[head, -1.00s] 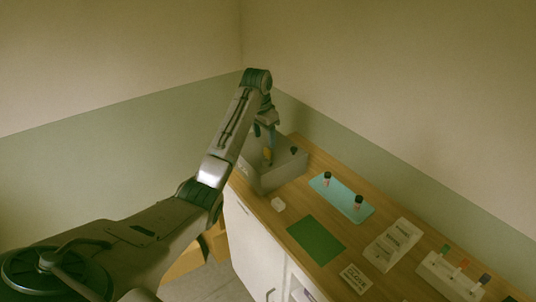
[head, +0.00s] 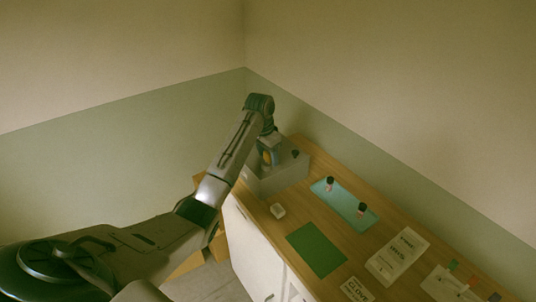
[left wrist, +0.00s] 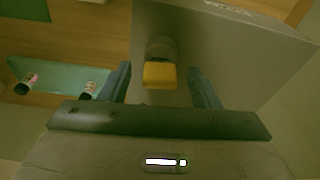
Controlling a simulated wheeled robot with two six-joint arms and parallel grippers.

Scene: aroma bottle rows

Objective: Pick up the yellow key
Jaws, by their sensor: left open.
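The yellow key (head: 267,158) is a small yellow piece inside the open grey box at the far left end of the counter. In the left wrist view the yellow key (left wrist: 160,76) shows as a rounded yellow block in front of a round grey part. My left gripper (head: 268,148) reaches down into the box. In the left wrist view its two blue fingers (left wrist: 160,70) are open, one on each side of the key, with a gap on both sides. Its lower part is partly hidden in the head view. My right gripper is not in view.
The grey box (head: 284,180) has upright walls close around my gripper, and a dark-topped item (head: 295,154) stands in it. A teal tray (head: 345,203) with two small bottles, a green mat (head: 316,250) and a small white block (head: 277,210) lie on the wooden counter.

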